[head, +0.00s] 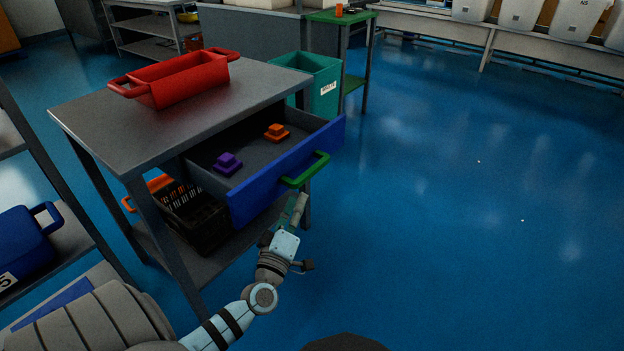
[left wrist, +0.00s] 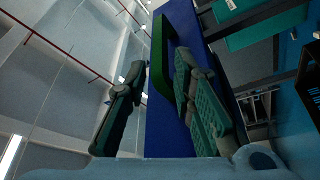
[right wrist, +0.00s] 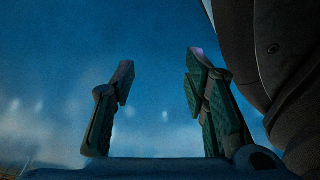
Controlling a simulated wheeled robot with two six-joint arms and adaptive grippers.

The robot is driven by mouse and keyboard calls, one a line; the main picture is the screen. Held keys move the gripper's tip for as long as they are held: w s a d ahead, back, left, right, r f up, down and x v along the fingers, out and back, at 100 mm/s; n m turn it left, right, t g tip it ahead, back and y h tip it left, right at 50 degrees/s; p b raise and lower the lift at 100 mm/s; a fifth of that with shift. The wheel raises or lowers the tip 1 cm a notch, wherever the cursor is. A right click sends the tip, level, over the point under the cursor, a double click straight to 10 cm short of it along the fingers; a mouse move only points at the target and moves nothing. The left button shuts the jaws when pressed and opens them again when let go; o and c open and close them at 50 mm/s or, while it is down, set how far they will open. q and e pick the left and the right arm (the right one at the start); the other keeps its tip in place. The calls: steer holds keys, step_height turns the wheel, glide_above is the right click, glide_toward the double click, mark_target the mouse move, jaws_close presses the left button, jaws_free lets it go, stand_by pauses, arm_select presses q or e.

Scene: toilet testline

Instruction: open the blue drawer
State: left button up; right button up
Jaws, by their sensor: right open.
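The blue drawer (head: 290,170) stands pulled well out from under the grey table top, its inside in plain view. A green handle (head: 305,170) sits on its blue front; the handle also shows in the left wrist view (left wrist: 161,60). My left gripper (head: 297,205) is just below the handle. In the left wrist view its fingers (left wrist: 158,95) are spread, with the handle between or just beyond them, nearer the right finger; contact is unclear. My right gripper (right wrist: 155,90) is open and empty over the blue floor, outside the head view.
A purple piece (head: 228,164) and an orange piece (head: 277,132) lie in the drawer. A red bin (head: 180,80) stands on the table (head: 215,110). A dark crate (head: 190,212) is on the shelf below. A teal bin (head: 318,80) stands behind. The floor at right is clear.

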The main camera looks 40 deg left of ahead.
mark_target(313, 168)
arm_select(q)
steer(key=b+x, duration=0.2)
steer(key=x, duration=0.8)
steer(key=shift+w+f, duration=0.1)
steer(key=shift+w, duration=0.1)
steer(key=shift+w+a, duration=0.2)
steer(key=shift+w, duration=0.3)
arm_select(e)
steer(key=w, duration=0.1)
steer(key=w+a, duration=0.1)
steer(key=w, duration=0.1)
steer(key=shift+w+a+t, duration=0.25)
steer(key=shift+w+t, duration=0.1)
steer(key=shift+t, duration=0.05)
arm_select(q)
steer(key=shift+c, duration=0.3)
jaws_close()
arm_select(e)
steer(key=shift+s+f, duration=0.1)
steer(key=shift+s, duration=0.1)
